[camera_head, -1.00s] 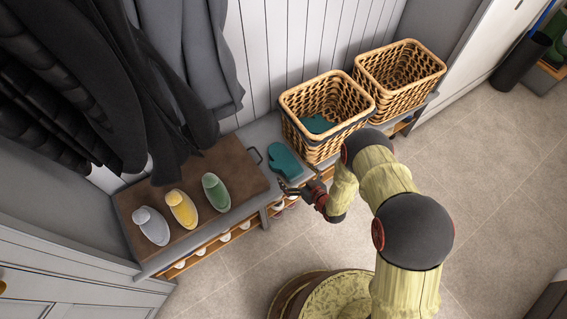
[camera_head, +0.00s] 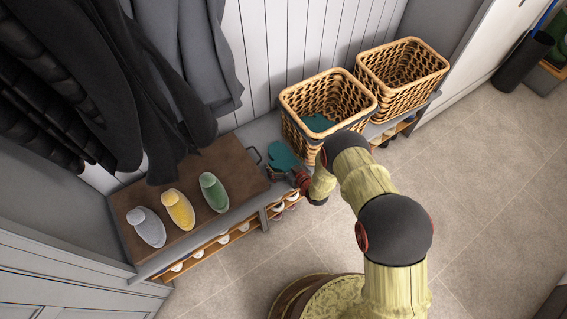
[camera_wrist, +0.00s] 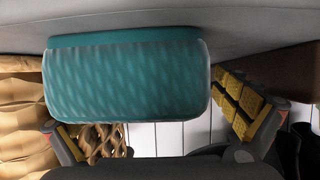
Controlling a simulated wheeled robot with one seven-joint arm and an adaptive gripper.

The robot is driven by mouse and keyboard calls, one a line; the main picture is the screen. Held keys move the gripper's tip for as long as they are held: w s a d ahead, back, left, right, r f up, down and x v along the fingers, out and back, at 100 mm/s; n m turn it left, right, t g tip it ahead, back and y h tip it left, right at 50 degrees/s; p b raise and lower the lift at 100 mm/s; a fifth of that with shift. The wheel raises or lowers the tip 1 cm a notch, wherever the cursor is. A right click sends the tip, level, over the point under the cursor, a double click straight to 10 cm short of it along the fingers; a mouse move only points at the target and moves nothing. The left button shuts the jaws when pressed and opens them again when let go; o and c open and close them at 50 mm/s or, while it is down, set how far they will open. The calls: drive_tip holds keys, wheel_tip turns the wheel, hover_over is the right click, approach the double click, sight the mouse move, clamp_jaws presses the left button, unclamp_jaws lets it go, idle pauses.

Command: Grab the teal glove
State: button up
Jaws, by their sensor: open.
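The teal glove (camera_head: 281,154) lies on the grey bench, between the brown mat and the nearer basket. In the wrist view the glove (camera_wrist: 125,80) is large and close, spanning most of the gap ahead of my fingers. My gripper (camera_head: 296,175) is at the glove's near end, partly hidden by my arm in the head view. I cannot tell whether the fingers touch the glove.
Another teal item (camera_head: 318,122) lies inside the left wicker basket (camera_head: 300,99); a second basket (camera_head: 402,80) stands beyond it. Dark coats (camera_head: 150,90) hang at the left. Shoes sit on the shelf below the bench.

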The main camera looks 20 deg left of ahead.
drive_tip(key=shift+c, duration=0.7)
drive_tip(key=shift+r, duration=0.1)
drive_tip(key=c, duration=0.9)
drive_tip(key=shift+r, duration=0.1)
